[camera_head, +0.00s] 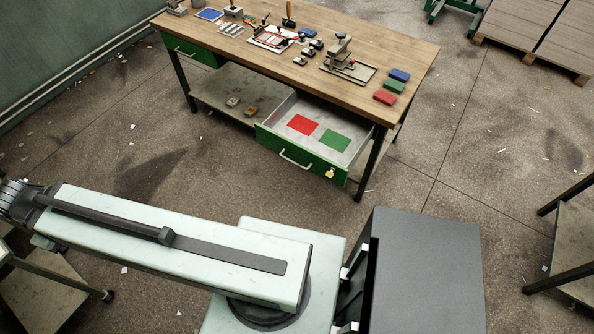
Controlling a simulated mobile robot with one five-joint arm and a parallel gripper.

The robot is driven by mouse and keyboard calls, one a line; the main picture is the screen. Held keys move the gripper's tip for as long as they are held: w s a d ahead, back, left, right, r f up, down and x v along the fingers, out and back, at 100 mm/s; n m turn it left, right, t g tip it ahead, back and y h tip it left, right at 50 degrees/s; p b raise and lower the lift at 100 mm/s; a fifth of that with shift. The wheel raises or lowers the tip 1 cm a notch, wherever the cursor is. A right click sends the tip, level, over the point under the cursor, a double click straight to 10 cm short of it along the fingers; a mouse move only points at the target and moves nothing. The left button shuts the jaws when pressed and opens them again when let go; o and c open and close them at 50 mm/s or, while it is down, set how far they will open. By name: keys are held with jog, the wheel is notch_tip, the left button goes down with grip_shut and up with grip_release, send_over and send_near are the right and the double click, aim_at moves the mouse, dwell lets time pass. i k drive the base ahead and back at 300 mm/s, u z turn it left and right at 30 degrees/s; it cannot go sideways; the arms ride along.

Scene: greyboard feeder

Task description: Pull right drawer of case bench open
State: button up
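The case bench (290,50) has a wooden top and dark legs. Its right drawer (300,156) has a green front with a pale handle (296,160) and a yellow item at its right end. The drawer stands pulled out from under the top. Inside lie a red square (303,125) and a green square (334,140), flat on the grey floor. The left drawer (190,50) is green and looks shut. My arm reaches to the left edge of the picture, away from the drawer. My gripper's fingertips are not in view.
Tools, small fixtures and blue, green and red blocks (385,98) sit on the bench top. A lower shelf (215,90) holds small items. Pallets of board (540,35) stand at the back right. Another table (570,250) is at the right edge. Open floor lies before the bench.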

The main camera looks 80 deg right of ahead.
aim_at(303, 151)
jog(key=u, duration=0.5)
jog(key=k, duration=0.75)
jog(key=u, duration=0.5)
jog(key=k, duration=0.9)
jog(key=z, duration=0.2)
jog(key=i, duration=0.95)
jog(key=u, duration=0.1)
